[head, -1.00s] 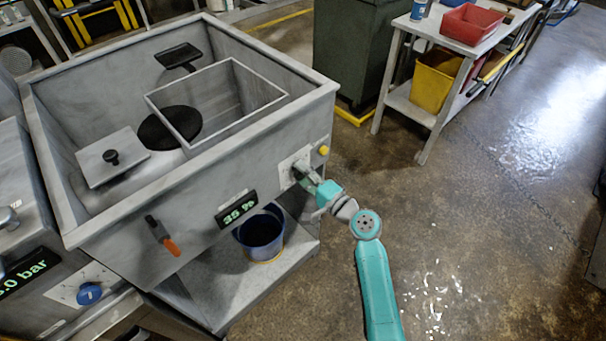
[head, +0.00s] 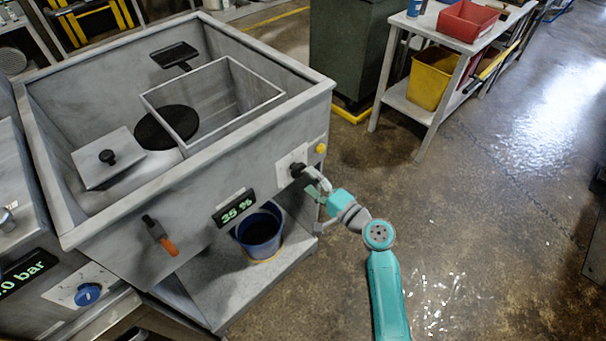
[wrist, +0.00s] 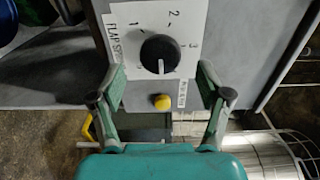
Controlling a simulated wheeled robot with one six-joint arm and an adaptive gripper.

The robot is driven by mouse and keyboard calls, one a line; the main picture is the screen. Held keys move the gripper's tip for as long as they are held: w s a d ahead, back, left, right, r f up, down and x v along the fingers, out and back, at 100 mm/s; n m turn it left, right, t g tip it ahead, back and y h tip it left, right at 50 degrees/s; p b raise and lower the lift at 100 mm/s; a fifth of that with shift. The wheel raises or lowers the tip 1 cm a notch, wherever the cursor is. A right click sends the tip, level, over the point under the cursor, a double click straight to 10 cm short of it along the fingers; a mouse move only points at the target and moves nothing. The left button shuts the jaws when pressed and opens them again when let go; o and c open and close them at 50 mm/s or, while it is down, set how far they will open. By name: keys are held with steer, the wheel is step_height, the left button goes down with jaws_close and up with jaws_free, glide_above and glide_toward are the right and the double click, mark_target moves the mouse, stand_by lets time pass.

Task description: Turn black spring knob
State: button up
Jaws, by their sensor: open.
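The black spring knob (wrist: 159,54) sits on a white dial plate (wrist: 186,20) marked with numbers, in the upper middle of the wrist view. A pale pointer line on the knob points down in that view. In the head view the knob (head: 297,169) is on the compactor's front wall, near its right corner. My gripper (wrist: 161,82) is open, its two fingers apart on either side below the knob. In the head view my gripper (head: 318,182) is just right of the knob, apart from it, with nothing held.
A yellow button (wrist: 162,102) is beside the plate, between my fingers in the wrist view. A display reading 35 % (head: 235,207), an orange-tipped lever (head: 160,235) and a blue bucket (head: 260,232) are to the left. Open floor lies right.

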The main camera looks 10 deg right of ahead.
steer(key=v, duration=0.7)
steer(key=shift+s, duration=0.2)
steer(key=shift+d, duration=0.15)
steer(key=s+d+f+n+h, duration=0.1)
steer(key=s+f+h, duration=0.25)
steer(key=s, duration=0.45)
steer(key=s+d+f+g+h, duration=0.1)
steer(key=s+f+h, duration=0.1)
steer(key=s+f, duration=0.35)
steer(key=s+d+f+n+h, duration=0.1)
steer(key=s+f+h, duration=0.15)
steer(key=s, duration=0.65)
steer(key=s+r+n+h, duration=0.1)
steer(key=s+r+n, duration=0.3)
steer(key=s+r, duration=0.3)
steer(key=s+d+r+n+t+h, duration=0.1)
steer(key=s+r+n, duration=0.3)
steer(key=s+r, duration=0.3)
steer(key=s, duration=0.5)
steer(key=shift+s+d+r+n+h, duration=0.15)
steer(key=shift+d+r+n+h, duration=0.15)
steer(key=shift+r+n, duration=0.1)
steer(key=shift+c, duration=0.3)
jaws_close()
